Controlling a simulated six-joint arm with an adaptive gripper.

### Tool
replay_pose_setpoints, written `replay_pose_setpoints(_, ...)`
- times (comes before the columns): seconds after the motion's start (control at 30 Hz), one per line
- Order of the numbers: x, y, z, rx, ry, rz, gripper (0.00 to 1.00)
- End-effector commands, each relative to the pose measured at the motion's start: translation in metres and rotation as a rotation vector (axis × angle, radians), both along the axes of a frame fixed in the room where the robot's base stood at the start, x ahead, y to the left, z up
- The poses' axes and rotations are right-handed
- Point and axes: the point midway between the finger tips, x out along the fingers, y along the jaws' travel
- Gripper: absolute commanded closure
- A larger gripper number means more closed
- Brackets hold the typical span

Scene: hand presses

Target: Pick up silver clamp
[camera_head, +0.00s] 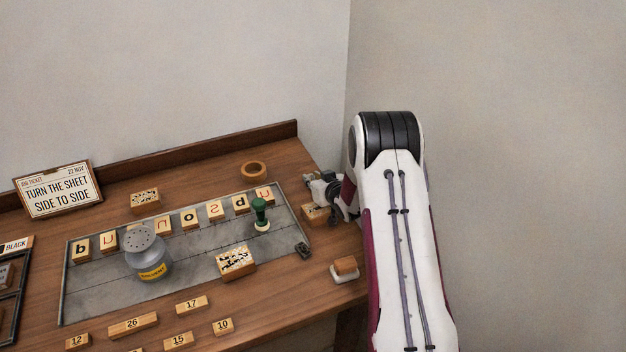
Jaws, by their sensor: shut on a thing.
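My gripper (322,190) is at the right end of the table, just above a small wooden block (314,215). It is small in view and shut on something. I cannot make out what it holds; the fingers and the grip are partly hidden by my arm. A small dark grey metal piece (303,250), possibly the silver clamp, lies near the right edge of the grey metal tray (190,269). It is apart from my gripper, nearer the table's front.
A green-handled stamp (260,215), letter tiles (190,219), a patterned block (236,262) and a grey shaker jar (148,255) stand on the tray. A wooden ring (253,171) is behind it. A wood-topped white piece (345,269) is at the right. Numbered blocks (178,341) line the front.

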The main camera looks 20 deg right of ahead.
Motion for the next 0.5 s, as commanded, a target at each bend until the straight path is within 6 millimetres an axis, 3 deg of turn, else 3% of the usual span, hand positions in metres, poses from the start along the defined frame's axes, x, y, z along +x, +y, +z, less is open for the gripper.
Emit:
replay_pose_setpoints(0.27, 0.001, 0.000, 0.020, -0.001, -0.004, 0.000, 1.00)
replay_pose_setpoints(0.5, 0.001, 0.000, 0.050, -0.002, -0.004, 0.001, 1.00)
